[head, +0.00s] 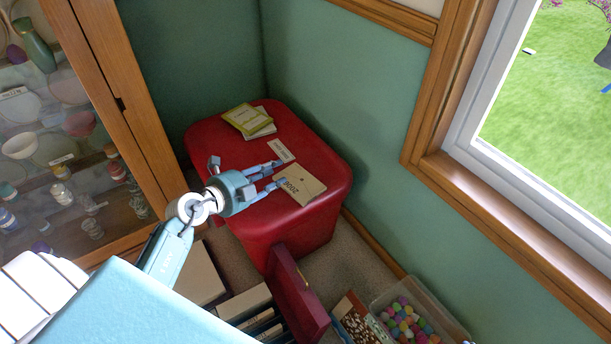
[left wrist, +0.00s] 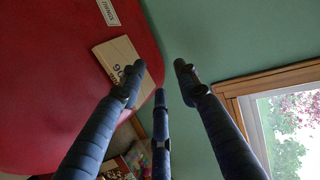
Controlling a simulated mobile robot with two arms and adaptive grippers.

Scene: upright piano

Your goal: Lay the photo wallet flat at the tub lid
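The tan photo wallet (head: 304,182), marked with dark digits, appears to lie flat on the red tub lid (head: 233,151), near its front right edge. It also shows in the left wrist view (left wrist: 113,56), near the lid's rim. My left gripper (head: 279,173) is over the lid at the wallet's left side. Its fingers are spread with nothing between them. One fingertip overlaps the wallet's edge in both views; I cannot tell whether it touches. My right gripper is not in view.
A yellow-green booklet (head: 243,119) and a small label (head: 281,151) lie on the lid. A glass cabinet (head: 128,110) stands left, a window (head: 480,110) right. Boxes, a dark red case (head: 298,298) and a clear bin of colored balls (head: 412,318) are on the floor.

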